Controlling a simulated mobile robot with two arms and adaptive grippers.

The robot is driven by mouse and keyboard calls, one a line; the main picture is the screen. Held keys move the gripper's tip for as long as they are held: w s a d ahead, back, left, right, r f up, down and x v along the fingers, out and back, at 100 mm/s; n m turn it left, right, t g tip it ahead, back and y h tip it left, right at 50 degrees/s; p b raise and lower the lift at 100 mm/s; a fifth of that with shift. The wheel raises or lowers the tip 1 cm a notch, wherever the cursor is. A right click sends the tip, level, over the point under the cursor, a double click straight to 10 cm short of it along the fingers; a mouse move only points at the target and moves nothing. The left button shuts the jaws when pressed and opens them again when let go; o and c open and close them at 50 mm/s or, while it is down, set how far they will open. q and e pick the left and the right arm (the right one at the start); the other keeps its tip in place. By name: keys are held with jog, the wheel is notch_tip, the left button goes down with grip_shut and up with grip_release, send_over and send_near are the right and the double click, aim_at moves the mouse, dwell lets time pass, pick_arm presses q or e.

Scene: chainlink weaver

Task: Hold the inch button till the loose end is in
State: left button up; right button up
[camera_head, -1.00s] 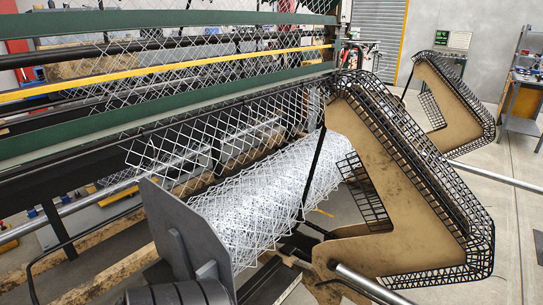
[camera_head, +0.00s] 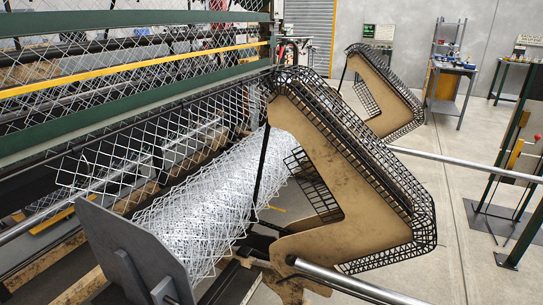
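A chain-link weaving machine fills the left of the head view. Its wire mesh (camera_head: 112,158) hangs down from a dark bar, and the mesh's lower left edge hangs free over the roll. A thick roll of wire mesh (camera_head: 205,205) lies below, with a dark grey end plate (camera_head: 125,250) at its near end. I cannot make out an inch button. Neither of my grippers is in view.
Tan V-shaped guards with black mesh edges (camera_head: 345,185) and (camera_head: 385,90) stand right of the roll. Steel rails (camera_head: 450,166) reach right. A stand with a yellow lever (camera_head: 515,153) and benches (camera_head: 452,70) stand beyond open concrete floor.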

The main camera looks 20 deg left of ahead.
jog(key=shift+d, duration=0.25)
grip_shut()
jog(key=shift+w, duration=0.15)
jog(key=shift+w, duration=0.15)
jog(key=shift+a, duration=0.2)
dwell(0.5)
